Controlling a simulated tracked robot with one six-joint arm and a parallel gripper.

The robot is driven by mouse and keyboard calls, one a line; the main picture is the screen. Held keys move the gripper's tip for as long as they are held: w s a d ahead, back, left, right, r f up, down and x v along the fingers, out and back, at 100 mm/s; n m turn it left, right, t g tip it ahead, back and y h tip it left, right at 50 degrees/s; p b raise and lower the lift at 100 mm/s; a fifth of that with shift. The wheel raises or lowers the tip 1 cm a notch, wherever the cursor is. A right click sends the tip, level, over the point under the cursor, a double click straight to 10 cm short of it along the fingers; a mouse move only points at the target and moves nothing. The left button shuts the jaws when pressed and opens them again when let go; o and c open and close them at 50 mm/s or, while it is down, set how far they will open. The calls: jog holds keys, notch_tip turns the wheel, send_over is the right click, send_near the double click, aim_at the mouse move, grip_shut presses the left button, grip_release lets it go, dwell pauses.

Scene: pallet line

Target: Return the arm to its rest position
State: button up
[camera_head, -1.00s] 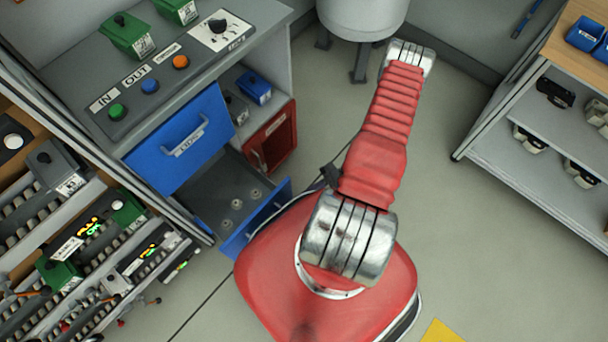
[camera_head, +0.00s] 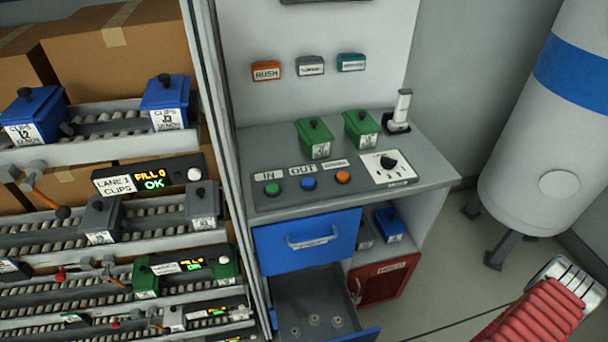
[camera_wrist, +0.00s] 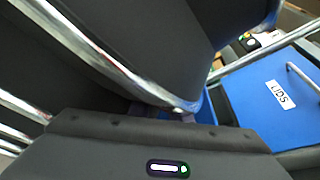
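My arm's red ribbed sleeve and silver joint show at the lower right of the head view. My gripper is outside that view. In the wrist view a dark housing with a small lit indicator, apparently my gripper's body (camera_wrist: 165,145), fills the bottom. Large dark shapes with chrome edges cover the upper left. I see no clear fingertips, so its opening is not shown. A blue panel labelled LIDS (camera_wrist: 255,100) with a metal handle lies to the right of the housing.
A closed blue drawer (camera_head: 308,242) sits above an open lower drawer (camera_head: 290,290) holding small round pieces. A red cabinet (camera_head: 382,281) is beside it. Green boxes (camera_head: 315,138) stand on the grey counter (camera_head: 235,180). A white tank (camera_head: 545,110) stands right; roller racks (camera_head: 100,152) stand left.

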jog(key=w+d+r+n+g+h, duration=0.1)
jog(key=w+d+r+g+h, duration=0.15)
jog(key=r, duration=0.65)
jog(key=w+d+r+n+g+h, duration=0.15)
jog(key=r+h, duration=0.25)
jog(key=r, duration=0.5)
jog(key=w+d+r+n+g+h, duration=0.1)
jog(key=w+d+r+h, duration=0.25)
jog(key=r, duration=0.55)
jog(key=a+r+n+t+h, duration=0.2)
jog(key=a+r, duration=0.6)
jog(key=r, duration=0.5)
jog(key=a+r+n+t+h, duration=0.3)
jog(key=a+r+n+t, duration=0.2)
jog(key=r, duration=0.9)
jog(key=a+t, duration=0.1)
jog(key=a, duration=0.2)
jog(key=shift+w+r+t, duration=0.25)
jog(key=shift+w+t, duration=0.15)
